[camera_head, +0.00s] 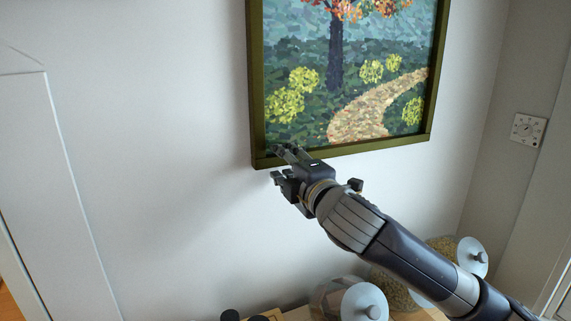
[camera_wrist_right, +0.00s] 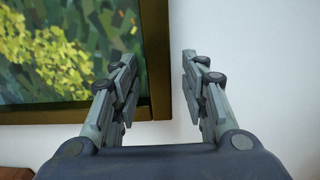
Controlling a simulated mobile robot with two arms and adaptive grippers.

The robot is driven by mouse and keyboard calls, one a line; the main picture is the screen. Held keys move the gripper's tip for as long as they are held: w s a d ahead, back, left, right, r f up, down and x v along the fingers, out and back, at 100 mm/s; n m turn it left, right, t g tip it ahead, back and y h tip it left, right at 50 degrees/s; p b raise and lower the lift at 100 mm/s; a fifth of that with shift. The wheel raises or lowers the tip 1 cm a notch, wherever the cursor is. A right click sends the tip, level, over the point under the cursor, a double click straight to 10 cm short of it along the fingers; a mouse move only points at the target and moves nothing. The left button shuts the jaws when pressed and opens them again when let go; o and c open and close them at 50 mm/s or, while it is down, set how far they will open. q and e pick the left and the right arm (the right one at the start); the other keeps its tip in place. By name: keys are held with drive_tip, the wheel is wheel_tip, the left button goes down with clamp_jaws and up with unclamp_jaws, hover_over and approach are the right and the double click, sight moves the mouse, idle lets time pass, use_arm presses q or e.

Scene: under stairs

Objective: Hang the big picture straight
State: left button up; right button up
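The big picture (camera_head: 345,85) hangs on the white wall in a dark olive-gold frame. It shows a tree, yellow bushes and a path; its top is cut off. Its bottom edge rises to the right in the head view, but the camera is angled, so I cannot tell how far it truly tilts. My right gripper (camera_head: 277,162) is at the frame's lower left corner. In the right wrist view my right gripper (camera_wrist_right: 158,65) is open, its fingers on either side of the frame's edge (camera_wrist_right: 157,50). I see no clear grip on it. My left gripper is not in view.
Glass jars with light lids (camera_head: 364,303) stand below the picture, near my right forearm. Another lidded jar (camera_head: 472,257) is farther right. Dark items (camera_head: 262,317) are at the bottom edge. The wall left of the picture is clear.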

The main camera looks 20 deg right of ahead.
drive_tip(key=shift+s, duration=0.15)
drive_tip(key=s+d, duration=0.1)
drive_tip(key=s, duration=1)
drive_tip(key=shift+s+d, duration=0.35)
